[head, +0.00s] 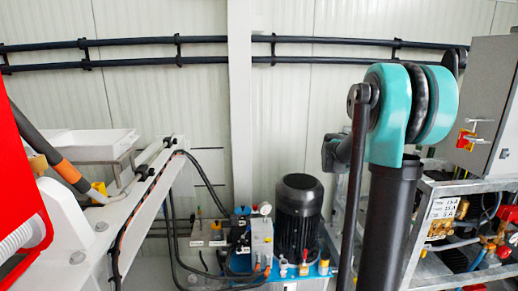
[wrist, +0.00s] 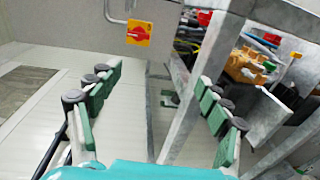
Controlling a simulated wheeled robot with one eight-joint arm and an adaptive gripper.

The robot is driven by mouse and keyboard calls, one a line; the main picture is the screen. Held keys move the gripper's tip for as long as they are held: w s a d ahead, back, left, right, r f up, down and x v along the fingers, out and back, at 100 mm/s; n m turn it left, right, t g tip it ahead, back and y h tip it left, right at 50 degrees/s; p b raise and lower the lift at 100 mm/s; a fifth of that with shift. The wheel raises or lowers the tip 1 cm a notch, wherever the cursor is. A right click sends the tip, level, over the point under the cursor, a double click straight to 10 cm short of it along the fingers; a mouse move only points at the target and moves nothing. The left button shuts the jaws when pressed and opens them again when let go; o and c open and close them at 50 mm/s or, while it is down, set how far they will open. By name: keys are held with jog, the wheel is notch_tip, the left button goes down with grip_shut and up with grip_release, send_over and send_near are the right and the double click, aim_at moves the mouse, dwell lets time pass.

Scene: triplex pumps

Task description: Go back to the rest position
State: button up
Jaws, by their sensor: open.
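My gripper (wrist: 160,110) shows in the wrist view with its two green-padded fingers spread wide apart. Nothing is between the fingers. A grey metal frame post passes behind the gap, with a red and yellow rotary switch (wrist: 139,33) on a grey cabinet beyond the fingertips. In the head view my teal and black arm joint stands at the right, in front of the metal rack. The gripper itself cannot be made out there.
A grey cabinet (head: 492,85) with a red and yellow switch (head: 466,139) stands at the right above a metal rack (head: 432,262) with valves. A black motor (head: 298,215) stands at centre. White and red machinery (head: 125,220) fills the left. Black pipes (head: 140,41) cross the wall.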

jog(key=s+a+f+t+y, duration=0.1)
jog(key=s+a+f+y, duration=0.5)
jog(key=f, duration=0.4)
jog(key=s+a+f+y, duration=0.3)
jog(key=s+a+f, duration=0.4)
jog(key=f, duration=0.2)
jog(key=s+a+f+y, duration=0.4)
jog(key=s+a+f, duration=0.1)
jog(key=a, duration=0.3)
jog(key=s+a+f+m+t+y, duration=0.1)
jog(key=s+a+f+y, duration=0.2)
jog(key=s+a+f, duration=0.3)
jog(key=s+a, duration=0.1)
jog(key=a, duration=0.2)
jog(key=shift+y, duration=0.4)
jog(key=shift+s, duration=0.1)
